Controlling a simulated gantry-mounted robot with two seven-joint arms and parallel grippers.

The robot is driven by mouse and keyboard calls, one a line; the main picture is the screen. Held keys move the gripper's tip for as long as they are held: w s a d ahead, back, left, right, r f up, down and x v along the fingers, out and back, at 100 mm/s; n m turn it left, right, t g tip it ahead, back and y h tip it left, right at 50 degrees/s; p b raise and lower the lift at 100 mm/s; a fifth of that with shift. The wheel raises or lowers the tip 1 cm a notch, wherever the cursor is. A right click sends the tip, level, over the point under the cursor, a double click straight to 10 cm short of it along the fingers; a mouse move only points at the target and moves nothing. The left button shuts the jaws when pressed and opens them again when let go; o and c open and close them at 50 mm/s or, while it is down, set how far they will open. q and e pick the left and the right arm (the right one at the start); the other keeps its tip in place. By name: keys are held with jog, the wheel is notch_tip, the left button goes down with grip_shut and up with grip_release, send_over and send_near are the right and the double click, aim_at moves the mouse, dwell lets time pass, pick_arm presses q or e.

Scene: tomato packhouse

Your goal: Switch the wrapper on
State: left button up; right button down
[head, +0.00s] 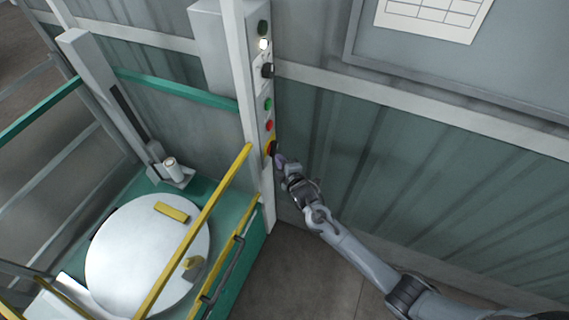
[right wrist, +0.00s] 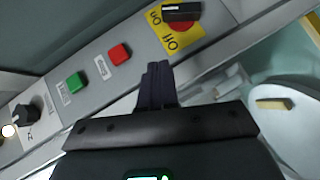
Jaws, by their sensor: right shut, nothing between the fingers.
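The wrapper's control post (head: 251,95) stands upright. Its main switch (head: 271,147) has a black handle on a red dial and yellow plate. In the right wrist view the switch (right wrist: 181,13) is at the top edge; the handle's left end lies near the "ON" lettering, with "OFF" below. My right gripper (head: 281,160) is shut and empty, just right of the switch in the head view. In the right wrist view its closed fingertips (right wrist: 158,70) are below the switch, apparently apart from it. The wrapper's round turntable (head: 140,255) is at lower left. My left gripper is out of view.
Above the switch are a red button (head: 269,126), a green button (head: 268,104), a black knob (head: 267,70), a lit white lamp (head: 264,44) and a dark lamp (head: 262,27). A yellow rail (head: 200,225) runs close left of my gripper. Wall panels stand behind; floor lies below.

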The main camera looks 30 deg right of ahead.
jog(key=shift+v, duration=1.6)
jog(key=shift+r, duration=0.15)
jog(key=s+f+g, duration=0.2)
jog(key=s+f, duration=0.6)
jog(key=s+a+r+m+g+y, duration=0.1)
jog(key=s+a+m+g, duration=0.1)
jog(key=s, duration=0.7)
jog(key=s+a+r+m+g+y, duration=0.1)
jog(key=s+a+m+g, duration=0.15)
jog(key=s, duration=0.55)
jog(key=s+r+m+g, duration=0.5)
jog(key=s+r+m, duration=0.25)
jog(key=s, duration=0.25)
notch_tip(320, 180, up, 20)
jog(key=p, duration=2)
jog(key=shift+a, duration=0.15)
